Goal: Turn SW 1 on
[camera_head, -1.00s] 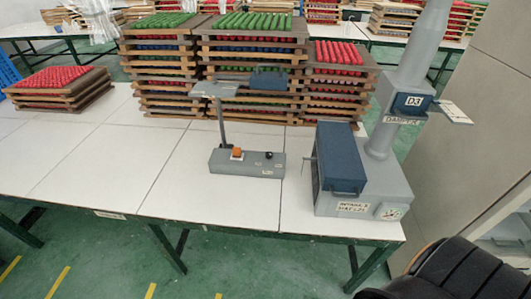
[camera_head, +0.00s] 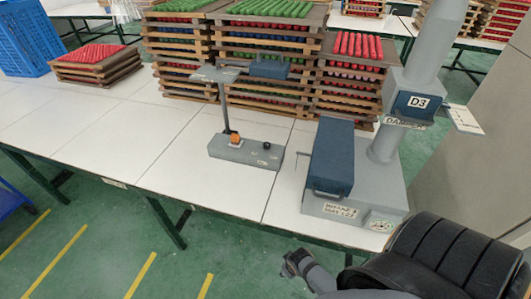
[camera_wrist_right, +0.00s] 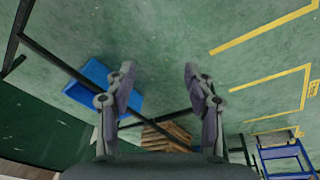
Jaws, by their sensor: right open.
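A grey switch box (camera_head: 246,153) stands on the white table in the head view. It has an orange switch (camera_head: 234,139) on its left part and a small black knob (camera_head: 266,146) on its right part. No SW 1 label is readable. My right gripper (camera_head: 292,262) is low in the head view, in front of the table edge and well away from the box. In the right wrist view the right gripper (camera_wrist_right: 157,92) has its fingers apart with nothing between them. My left gripper is in neither view.
A grey machine with a blue cover (camera_head: 333,155) and a D3 label stands right of the box. Stacked wooden trays (camera_head: 265,90) stand behind. A blue crate (camera_head: 27,43) is at the far left. The table's left front is clear.

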